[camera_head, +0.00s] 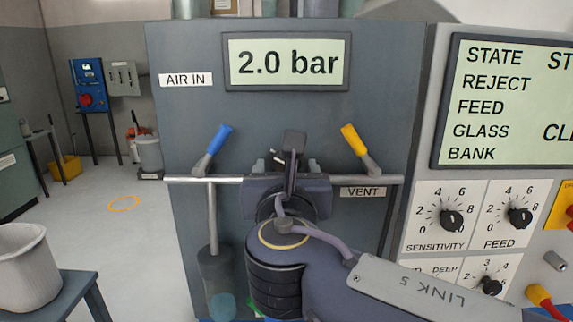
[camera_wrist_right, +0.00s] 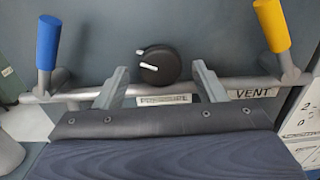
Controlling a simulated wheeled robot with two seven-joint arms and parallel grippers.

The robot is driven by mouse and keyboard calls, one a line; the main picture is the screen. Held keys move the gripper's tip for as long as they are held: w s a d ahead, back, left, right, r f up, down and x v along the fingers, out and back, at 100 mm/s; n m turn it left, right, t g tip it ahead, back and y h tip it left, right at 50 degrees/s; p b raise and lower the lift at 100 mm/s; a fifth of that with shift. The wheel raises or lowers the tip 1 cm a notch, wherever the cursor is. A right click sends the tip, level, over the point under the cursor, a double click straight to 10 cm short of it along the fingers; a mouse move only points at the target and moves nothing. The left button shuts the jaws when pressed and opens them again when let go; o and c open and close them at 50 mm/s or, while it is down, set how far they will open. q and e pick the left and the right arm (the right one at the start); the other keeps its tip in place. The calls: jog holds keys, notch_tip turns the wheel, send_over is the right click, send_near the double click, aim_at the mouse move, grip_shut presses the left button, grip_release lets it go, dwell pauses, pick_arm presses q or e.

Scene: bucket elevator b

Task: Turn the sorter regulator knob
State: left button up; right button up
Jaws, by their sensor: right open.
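The regulator knob (camera_wrist_right: 158,65) is round and black with a white pointer mark. It sits on the grey panel just above the horizontal pipe in the right wrist view. My right gripper (camera_wrist_right: 160,68) is open, with one finger on each side of the knob in the picture and a gap on both sides. I cannot tell how far the fingertips are from the panel. In the head view my right gripper (camera_head: 291,165) is in front of the panel and hides the knob. The display (camera_head: 287,62) reads 2.0 bar. My left gripper is not in view.
A blue lever (camera_head: 218,140) stands left of my gripper and a yellow vent lever (camera_head: 353,139) right of it, both on the pipe (camera_head: 190,180). A control panel with a sensitivity knob (camera_head: 451,219) and a feed knob (camera_head: 520,216) is at the right.

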jog(key=shift+w, duration=0.25)
jog(key=c, duration=0.9)
jog(key=shift+c, duration=0.2)
jog(key=shift+f, duration=0.1)
